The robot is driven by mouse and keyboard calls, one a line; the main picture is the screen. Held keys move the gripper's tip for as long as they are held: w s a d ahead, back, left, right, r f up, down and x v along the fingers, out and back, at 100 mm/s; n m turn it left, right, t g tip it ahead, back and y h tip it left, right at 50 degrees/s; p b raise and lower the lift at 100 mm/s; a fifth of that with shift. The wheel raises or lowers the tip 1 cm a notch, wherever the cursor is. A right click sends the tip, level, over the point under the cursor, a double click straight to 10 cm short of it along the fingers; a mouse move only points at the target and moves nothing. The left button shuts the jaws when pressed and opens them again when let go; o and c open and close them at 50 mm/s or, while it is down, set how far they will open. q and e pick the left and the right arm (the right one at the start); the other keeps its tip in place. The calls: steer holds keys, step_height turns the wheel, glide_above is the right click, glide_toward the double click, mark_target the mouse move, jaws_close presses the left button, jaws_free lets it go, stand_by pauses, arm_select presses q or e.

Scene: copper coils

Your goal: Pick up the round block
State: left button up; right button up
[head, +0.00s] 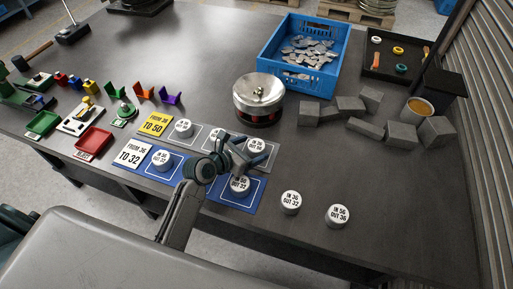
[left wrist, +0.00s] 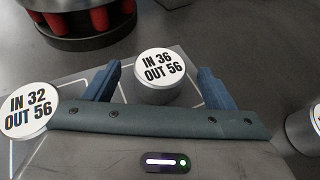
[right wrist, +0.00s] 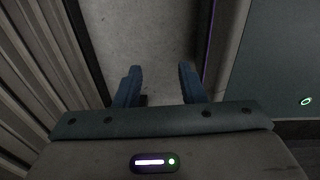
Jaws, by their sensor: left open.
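The round blocks are short grey cylinders with white labelled tops. In the left wrist view the block marked IN 36 OUT 56 (left wrist: 155,66) stands between and just beyond the fingertips of my left gripper (left wrist: 157,80), with a gap at each side. In the head view my left gripper (head: 243,158) is over the mats, close to a block on the grey mat (head: 256,145). It is open and empty. A block marked IN 32 OUT 56 (left wrist: 28,110) is left of it. My right gripper (right wrist: 159,75) is open and empty, away from the table.
More blocks stand on the blue mat (head: 250,206), and two stand loose to the right (head: 290,200) (head: 337,214). A round metal-topped device (head: 259,92) stands behind the mats. A blue crate (head: 268,78) and grey cuboids (head: 401,136) are farther back and right.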

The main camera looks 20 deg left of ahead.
mark_target(260, 144)
arm_select(q)
steer(key=x, duration=0.4)
steer(key=shift+w+d+f, duration=0.15)
steer(key=shift+w, duration=0.15)
steer(key=shift+c, duration=0.3)
steer(key=c, duration=1.1)
steer(key=shift+c, duration=0.2)
